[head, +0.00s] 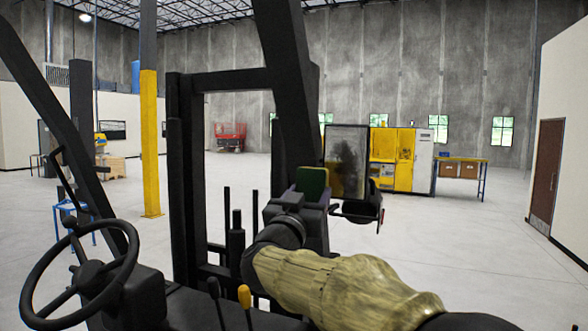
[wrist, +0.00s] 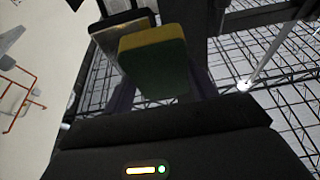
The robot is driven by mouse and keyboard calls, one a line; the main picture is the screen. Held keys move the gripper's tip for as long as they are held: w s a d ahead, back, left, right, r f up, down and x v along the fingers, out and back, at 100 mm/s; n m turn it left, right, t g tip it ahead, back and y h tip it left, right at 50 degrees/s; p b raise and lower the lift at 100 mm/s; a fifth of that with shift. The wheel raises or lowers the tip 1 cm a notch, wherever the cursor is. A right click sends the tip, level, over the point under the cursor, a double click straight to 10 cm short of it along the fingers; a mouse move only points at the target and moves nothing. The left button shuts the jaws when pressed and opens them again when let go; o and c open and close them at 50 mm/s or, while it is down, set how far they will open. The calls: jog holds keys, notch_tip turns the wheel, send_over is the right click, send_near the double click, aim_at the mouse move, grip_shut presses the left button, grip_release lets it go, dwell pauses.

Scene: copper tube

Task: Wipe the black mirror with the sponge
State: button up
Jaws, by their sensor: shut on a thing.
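The sponge (head: 312,181), green with a yellow layer, is held upright at the tip of my gripper (head: 309,196). In the wrist view the sponge (wrist: 155,68) sits between the two fingers of my gripper (wrist: 162,88), which is shut on it. The black mirror (head: 347,158) is an upright dark-framed rectangle just right of the sponge in the head view. In the wrist view a dark-framed panel (wrist: 120,32), seemingly the mirror, shows behind the sponge's upper left. The sponge overlaps it there; I cannot tell whether they touch.
A black forklift cab post (head: 290,80) rises beside the gripper. The steering wheel (head: 62,275) and levers (head: 244,297) are at the lower left. A black part (head: 358,210) juts out below the mirror. Yellow cabinets (head: 392,155) stand far behind, across open floor.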

aim_at(320, 175)
jog(key=shift+h, duration=0.5)
jog(key=s+r, duration=0.1)
jog(key=r, duration=0.1)
jog(key=s+r, duration=0.1)
jog(key=r, duration=0.1)
jog(key=shift+s+d, duration=0.25)
jog(key=shift+s, duration=0.05)
jog(key=shift+w+f, duration=0.1)
jog(key=shift+w, duration=0.05)
jog(key=shift+w, duration=0.1)
jog(key=shift+w+d+p, duration=0.3)
jog(key=shift+w+d, duration=0.05)
jog(key=shift+w, duration=0.55)
jog(key=shift+w+d+p, duration=0.25)
jog(key=shift+w+d, duration=0.15)
jog(key=shift+w, duration=0.45)
jog(key=shift+w+d+p, duration=0.3)
jog(key=shift+w+d, duration=0.05)
jog(key=shift+w, duration=0.55)
jog(key=shift+w+d+p, duration=0.2)
jog(key=shift+w+d, duration=0.05)
jog(key=shift+w, duration=0.35)
jog(key=shift+w+d+p, duration=0.2)
jog(key=shift+w, duration=0.35)
jog(key=shift+d, duration=0.1)
